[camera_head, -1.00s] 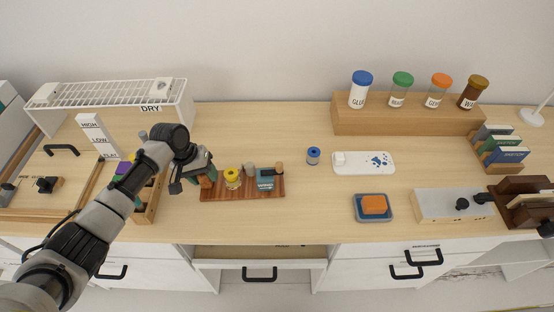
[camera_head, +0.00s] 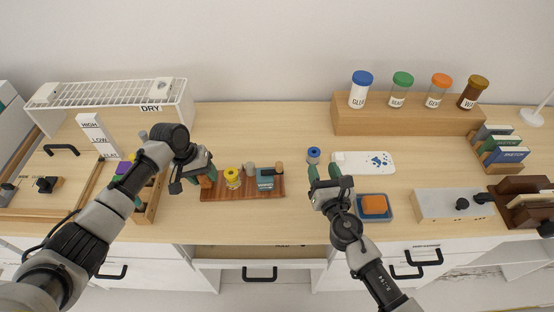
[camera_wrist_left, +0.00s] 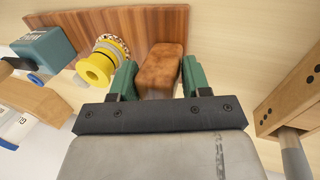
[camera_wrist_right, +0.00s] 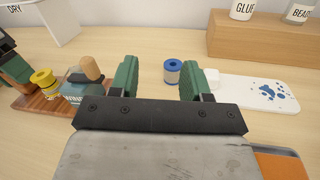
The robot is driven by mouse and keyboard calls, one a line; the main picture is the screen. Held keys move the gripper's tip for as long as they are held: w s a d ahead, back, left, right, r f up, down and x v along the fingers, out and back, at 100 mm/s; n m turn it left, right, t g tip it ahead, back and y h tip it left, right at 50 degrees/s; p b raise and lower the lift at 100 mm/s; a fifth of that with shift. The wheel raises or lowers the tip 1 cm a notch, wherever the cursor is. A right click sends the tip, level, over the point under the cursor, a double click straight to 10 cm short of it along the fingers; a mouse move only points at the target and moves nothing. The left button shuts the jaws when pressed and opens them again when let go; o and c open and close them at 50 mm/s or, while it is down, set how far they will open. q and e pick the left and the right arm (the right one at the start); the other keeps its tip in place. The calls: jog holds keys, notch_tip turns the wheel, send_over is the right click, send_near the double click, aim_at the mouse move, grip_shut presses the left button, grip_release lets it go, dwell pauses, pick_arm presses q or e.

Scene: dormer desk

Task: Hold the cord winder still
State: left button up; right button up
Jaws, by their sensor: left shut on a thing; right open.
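The cord winder has a striped reddish-brown board (camera_head: 240,194), a yellow spool (camera_head: 232,179), a blue-grey block (camera_head: 265,180) with partly readable lettering and a wooden knob (camera_wrist_right: 91,67). At its left end is a brown wooden grip (camera_wrist_left: 160,70). My left gripper (camera_head: 205,179) is shut on this grip, with green fingers on both sides in the left wrist view. My right gripper (camera_head: 324,173) is open and empty, right of the board. A blue-and-white spool (camera_head: 313,155) stands just beyond it and shows between its fingers in the right wrist view (camera_wrist_right: 172,72).
A white tray with blue spots (camera_head: 365,162) and an orange block (camera_head: 374,204) in a blue dish lie right of my right gripper. A grey box with a black knob (camera_head: 446,205) is farther right. Lidded jars (camera_head: 361,90) stand on a wooden riser behind. An open drawer is below the front edge.

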aim_at(281, 168)
jog(key=s+a+f+n+y, duration=0.2)
jog(key=s+a+n, duration=0.1)
jog(key=s+a, duration=0.4)
jog(key=shift+g, duration=0.3)
jog(key=x, duration=1.3)
jog(key=shift+s+a+r, duration=0.15)
jog(key=shift+a, duration=0.2)
grip_shut()
jog(key=shift+r+n+y, duration=0.1)
jog(key=shift+n+y, duration=0.3)
jog(key=shift+y, duration=0.1)
